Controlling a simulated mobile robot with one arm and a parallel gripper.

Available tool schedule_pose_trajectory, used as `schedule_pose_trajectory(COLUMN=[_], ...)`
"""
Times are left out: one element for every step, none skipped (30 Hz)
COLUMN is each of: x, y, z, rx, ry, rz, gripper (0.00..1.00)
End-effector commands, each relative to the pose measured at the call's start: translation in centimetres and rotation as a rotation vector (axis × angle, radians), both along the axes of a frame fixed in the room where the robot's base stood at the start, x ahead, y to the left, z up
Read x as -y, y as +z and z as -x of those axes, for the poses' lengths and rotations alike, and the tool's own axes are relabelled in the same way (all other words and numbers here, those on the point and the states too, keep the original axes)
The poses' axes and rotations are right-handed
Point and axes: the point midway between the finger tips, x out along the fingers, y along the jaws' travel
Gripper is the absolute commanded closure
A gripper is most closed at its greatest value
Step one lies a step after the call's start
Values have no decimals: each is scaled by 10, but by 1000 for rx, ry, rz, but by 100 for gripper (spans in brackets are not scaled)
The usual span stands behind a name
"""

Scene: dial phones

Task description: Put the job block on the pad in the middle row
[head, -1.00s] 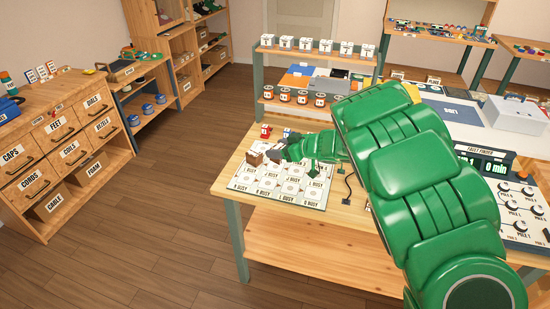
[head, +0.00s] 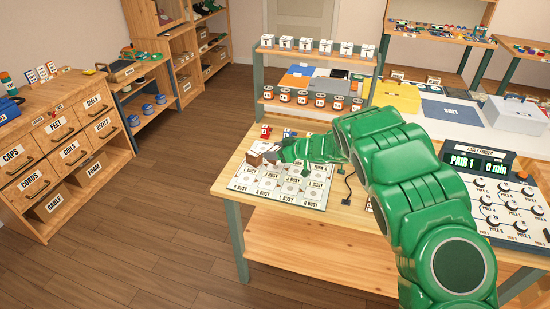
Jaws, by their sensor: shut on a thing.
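The pad board (head: 262,198) lies on the near left part of the wooden workbench, with rows of pale square pads and labels; several front labels read BUSY. A small brown-and-white block (head: 261,148), which looks like the job block, is at the board's back left corner. My gripper (head: 272,153) reaches in from the right and is shut on this block. My green arm comes from the lower right. The fingers are small here and partly hidden, and I cannot tell whether the block touches the board.
Small red (head: 265,132) and blue pieces stand behind the board. A shelf rack (head: 312,75) with white blocks and orange-banded cans stands behind. A black cable (head: 348,185) lies right of the board.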

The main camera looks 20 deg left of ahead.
Motion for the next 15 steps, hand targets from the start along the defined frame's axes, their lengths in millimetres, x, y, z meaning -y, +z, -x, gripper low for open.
schedule_pose_trajectory(x=[-1,-1,-1,-1,-1,-2,-2,-2,-3,-3,-3,-3,-3,-3,-3], y=[-1,-1,-2,-2,-3,-3,-4,-5,-7,-11,-15,-20,-25,-28,-33], z=[-1,-2,-2,-2,-3,-3,-4,-5,-6,-6,-6,-5,-5,-5,-5], rx=[0,0,0,0,1,1,1,1,0,-1,-2,-3,-4,-4,-4], ry=[0,0,0,0,-1,-1,-1,-1,-1,-1,-1,-1,-1,-1,-1], rz=[-1,-1,-1,-1,-1,-1,-1,-1,-1,-2,-1,-1,-1,-1,-1], gripper=[69,69,69,69,69,69,69,69,69,69,69,69,69,69,69])
